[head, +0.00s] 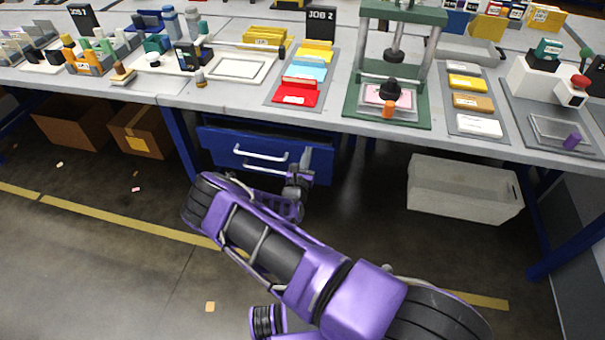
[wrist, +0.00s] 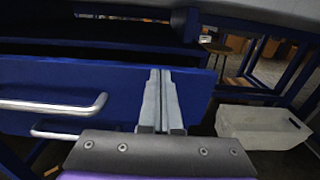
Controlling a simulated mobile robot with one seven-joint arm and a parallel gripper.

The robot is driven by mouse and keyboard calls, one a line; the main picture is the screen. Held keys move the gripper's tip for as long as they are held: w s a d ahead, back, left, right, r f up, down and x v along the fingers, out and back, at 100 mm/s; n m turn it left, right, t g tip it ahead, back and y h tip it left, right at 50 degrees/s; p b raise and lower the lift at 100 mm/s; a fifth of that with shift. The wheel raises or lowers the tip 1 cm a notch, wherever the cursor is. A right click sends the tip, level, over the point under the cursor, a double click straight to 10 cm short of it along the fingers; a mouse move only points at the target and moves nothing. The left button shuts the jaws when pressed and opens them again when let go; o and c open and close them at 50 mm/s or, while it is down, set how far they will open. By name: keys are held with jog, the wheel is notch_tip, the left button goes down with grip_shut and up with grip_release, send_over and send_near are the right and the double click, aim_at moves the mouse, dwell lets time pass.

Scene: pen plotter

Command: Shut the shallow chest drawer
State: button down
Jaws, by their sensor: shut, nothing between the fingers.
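The blue drawer chest (head: 318,178) stands under the workbench. Its upper drawer, which looks like the shallow one, has a blue front (wrist: 125,82) with a silver bar handle (wrist: 60,105). A dark gap shows above and behind this front in the wrist view, so the drawer appears pulled out. A second silver handle (head: 262,170) lies below. My gripper (wrist: 162,75) is shut and empty, its fingertips over the right part of the drawer front. It also shows in the head view (head: 303,158). I cannot tell whether the fingertips touch the front.
The workbench top (head: 230,97) overhangs the chest and carries trays, a green press (head: 440,60) and small parts. A pale bin (head: 463,190) stands on the floor to the right. Cardboard boxes (head: 143,130) stand to the left. The floor in front is mostly clear.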

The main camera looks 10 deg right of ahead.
aim_at(310, 143)
jog(key=b+x, duration=0.1)
jog(key=x, duration=0.3)
jog(key=shift+w+r, duration=0.2)
jog(key=shift+w, duration=0.1)
jog(key=shift+d+r, duration=0.1)
